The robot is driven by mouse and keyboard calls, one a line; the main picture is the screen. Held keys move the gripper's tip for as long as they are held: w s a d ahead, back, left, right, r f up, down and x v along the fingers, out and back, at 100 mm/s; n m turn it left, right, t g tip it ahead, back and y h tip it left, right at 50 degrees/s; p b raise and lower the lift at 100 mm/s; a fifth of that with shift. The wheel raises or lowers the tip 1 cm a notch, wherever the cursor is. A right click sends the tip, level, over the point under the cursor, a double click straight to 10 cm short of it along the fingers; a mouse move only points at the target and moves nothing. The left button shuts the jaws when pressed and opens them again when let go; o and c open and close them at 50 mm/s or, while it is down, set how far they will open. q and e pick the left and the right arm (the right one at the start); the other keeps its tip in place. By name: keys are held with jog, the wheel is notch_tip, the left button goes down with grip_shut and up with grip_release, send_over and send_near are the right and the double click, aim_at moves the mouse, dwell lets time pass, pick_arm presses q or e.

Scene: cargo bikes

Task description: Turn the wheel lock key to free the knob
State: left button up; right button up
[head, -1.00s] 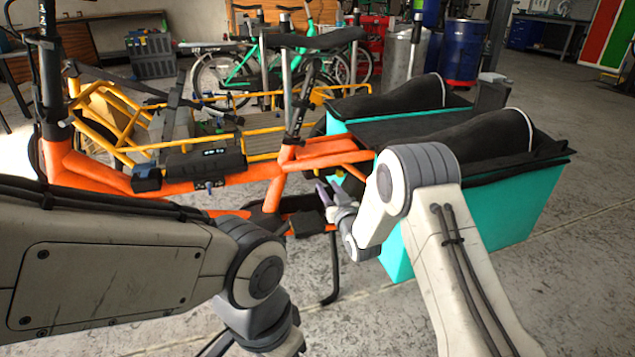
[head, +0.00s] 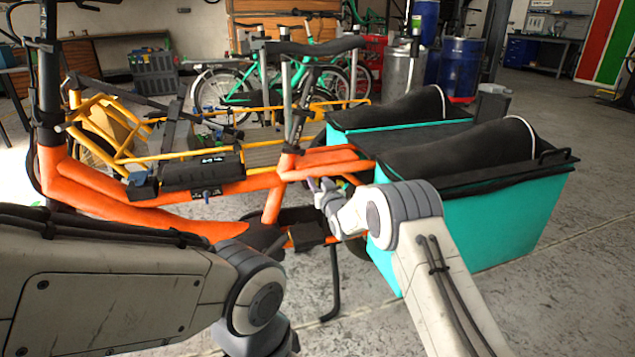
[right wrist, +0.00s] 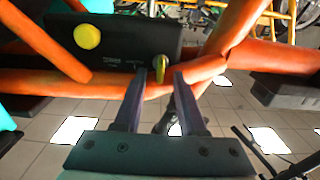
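My right gripper (right wrist: 160,76) is open, with its two dark fingers apart and nothing gripped. In the right wrist view, a small yellow-green piece (right wrist: 160,66), which looks like the lock key, shows just beyond the fingertips, roughly in line with the gap. It appears to be on a black panel (right wrist: 125,48) beside the orange frame tube. A round yellow knob (right wrist: 87,36) sits on the same panel to the left. In the head view, my right gripper (head: 318,186) is by the rear of the orange bike frame (head: 180,212). My left gripper is out of view; only its arm shows.
A teal cargo box (head: 470,230) with black covers stands close behind my right forearm. An orange tube (right wrist: 95,88) crosses close to the right fingers. A kickstand (head: 335,285) stands below the bike. Yellow bike racks lie behind.

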jog(key=shift+c, duration=0.3)
grip_shut()
jog(key=shift+m, duration=0.3)
jog(key=m+p, duration=0.1)
jog(key=m, duration=0.1)
jog(key=m+p, duration=0.1)
jog(key=m, duration=0.2)
jog(key=m+p, duration=0.1)
jog(key=m, duration=0.2)
jog(key=shift+w+d+f, duration=0.1)
jog(key=shift+d, duration=0.25)
jog(key=m+p, duration=0.1)
jog(key=m, duration=0.3)
jog(key=shift+d+f+m+p, duration=0.15)
jog(key=shift+f+m+p, duration=0.05)
jog(key=shift+m+p, duration=0.2)
jog(key=shift+f+m+p, duration=0.15)
jog(key=shift+m+p, duration=0.05)
jog(key=shift+m, duration=0.9)
jog(key=shift+f+m+p, duration=0.15)
jog(key=shift+m, duration=0.95)
